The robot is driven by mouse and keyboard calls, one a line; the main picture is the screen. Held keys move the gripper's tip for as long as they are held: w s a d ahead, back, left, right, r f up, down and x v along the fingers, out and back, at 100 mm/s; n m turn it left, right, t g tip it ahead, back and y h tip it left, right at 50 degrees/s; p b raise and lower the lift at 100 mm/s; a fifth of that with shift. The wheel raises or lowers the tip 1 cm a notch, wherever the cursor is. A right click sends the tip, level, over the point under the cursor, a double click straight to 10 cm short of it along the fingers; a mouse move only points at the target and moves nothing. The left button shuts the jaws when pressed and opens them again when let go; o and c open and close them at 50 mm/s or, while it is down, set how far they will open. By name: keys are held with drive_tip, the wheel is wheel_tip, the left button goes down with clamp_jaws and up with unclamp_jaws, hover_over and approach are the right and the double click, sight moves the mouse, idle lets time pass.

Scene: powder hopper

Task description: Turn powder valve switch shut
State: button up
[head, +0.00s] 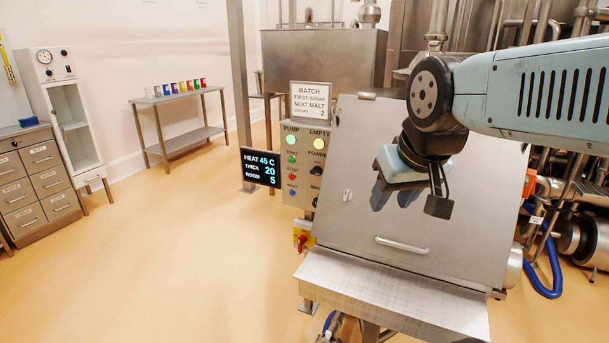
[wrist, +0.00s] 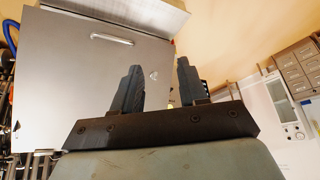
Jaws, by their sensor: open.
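The grey control panel (head: 300,190) stands at the left side of the steel hopper. A black knob (head: 316,171) sits beside its label, partly readable as "POWDE", under the lit lamp marked "EMPTY". The knob is too small to tell which way it points. A second dark knob (head: 315,201) is lower on the panel. My gripper (head: 393,198) is open and empty, in front of the hopper lid, to the right of the panel and apart from the knobs. In the wrist view its two fingers (wrist: 158,68) are spread, and no knob can be made out.
The closed hopper lid (head: 370,215) has a handle (head: 401,245), with a steel shelf (head: 400,290) below. A black display (head: 260,168) stands left of the panel. The floor at left is clear.

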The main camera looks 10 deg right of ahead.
sight(315, 174)
drive_tip(key=w+a+f+m+t, duration=0.1)
drive_tip(key=w+a+m+t, duration=0.2)
drive_tip(key=w, duration=1)
drive_tip(key=w+a+m+t, duration=0.2)
drive_tip(key=w+m, duration=0.3)
drive_tip(key=w, duration=0.8)
drive_tip(key=w+a+f+m+t, duration=0.1)
drive_tip(key=w+a+m+t, duration=0.2)
drive_tip(key=w, duration=1)
drive_tip(key=w+f+m+t+h, duration=0.1)
drive_tip(key=w+f+m+h, duration=0.3)
drive_tip(key=w+f+m, duration=0.55)
drive_tip(key=w+f+m+h, duration=0.4)
drive_tip(key=f+m+h, duration=0.15)
drive_tip(key=f, duration=0.85)
drive_tip(key=w+d+h, duration=0.1)
drive_tip(key=w+d, duration=0.8)
drive_tip(key=w, duration=0.1)
drive_tip(key=shift+w+f+n, duration=0.35)
drive_tip(key=shift+w+n, duration=0.05)
clamp_jaws()
